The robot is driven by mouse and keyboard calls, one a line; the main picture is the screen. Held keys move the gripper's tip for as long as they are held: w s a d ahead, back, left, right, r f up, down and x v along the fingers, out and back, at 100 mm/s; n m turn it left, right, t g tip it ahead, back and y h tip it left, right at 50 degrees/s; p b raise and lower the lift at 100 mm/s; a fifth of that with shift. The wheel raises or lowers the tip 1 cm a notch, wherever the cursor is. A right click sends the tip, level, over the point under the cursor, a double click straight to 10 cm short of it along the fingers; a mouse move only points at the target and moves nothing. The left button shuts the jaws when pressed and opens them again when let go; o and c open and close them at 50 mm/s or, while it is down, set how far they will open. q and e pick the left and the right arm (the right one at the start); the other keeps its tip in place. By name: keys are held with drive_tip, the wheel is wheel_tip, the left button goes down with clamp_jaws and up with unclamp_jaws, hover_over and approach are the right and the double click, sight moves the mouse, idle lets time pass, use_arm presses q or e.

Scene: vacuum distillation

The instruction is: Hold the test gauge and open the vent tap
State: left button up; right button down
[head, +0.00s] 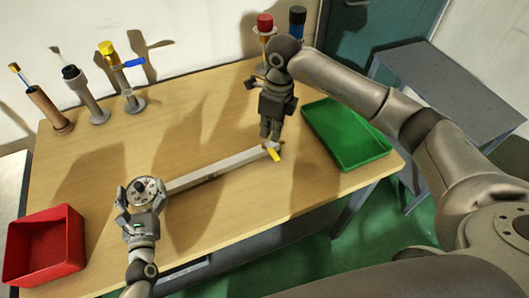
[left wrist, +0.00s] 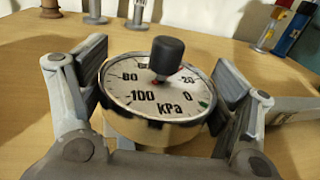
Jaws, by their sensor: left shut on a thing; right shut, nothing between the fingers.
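The test gauge (head: 145,190) is a round white dial marked in kPa with a black knob standing over it; it also shows in the left wrist view (left wrist: 158,90). My left gripper (head: 141,195) is shut on the gauge, one finger at each side of its rim. A pale bar (head: 215,170) runs from beside the gauge to the right. The yellow vent tap (head: 275,155) is at the bar's right end. My right gripper (head: 270,138) is shut and empty, pointing down just above the tap; I cannot tell whether they touch.
A red bin (head: 44,247) is at the left front and a green tray (head: 345,150) at the right. Several posts, one with a yellow top (head: 106,48), stand along the back. Two capped ones (head: 265,24) are behind my right arm. The wooden table (head: 190,110) is clear mid-back.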

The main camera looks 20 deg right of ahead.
sight(271, 150)
drive_tip(key=m+y, duration=0.1)
drive_tip(key=m, duration=0.7)
drive_tip(key=a+m, duration=0.1)
drive_tip(key=m, duration=0.7)
drive_tip(key=a+m+y, duration=0.1)
drive_tip(key=m, duration=0.8)
drive_tip(key=shift+s+a+r+y, duration=0.15)
drive_tip(key=shift+a+r+y, duration=0.05)
drive_tip(key=shift+y, duration=0.1)
drive_tip(key=shift+f, duration=0.1)
drive_tip(key=x, duration=1)
drive_tip(key=shift+s+a, duration=0.1)
drive_tip(key=shift+s, duration=0.1)
drive_tip(key=d, duration=0.3)
drive_tip(key=shift+w, duration=0.25)
drive_tip(key=shift+w+d, duration=0.1)
drive_tip(key=shift+d, duration=0.5)
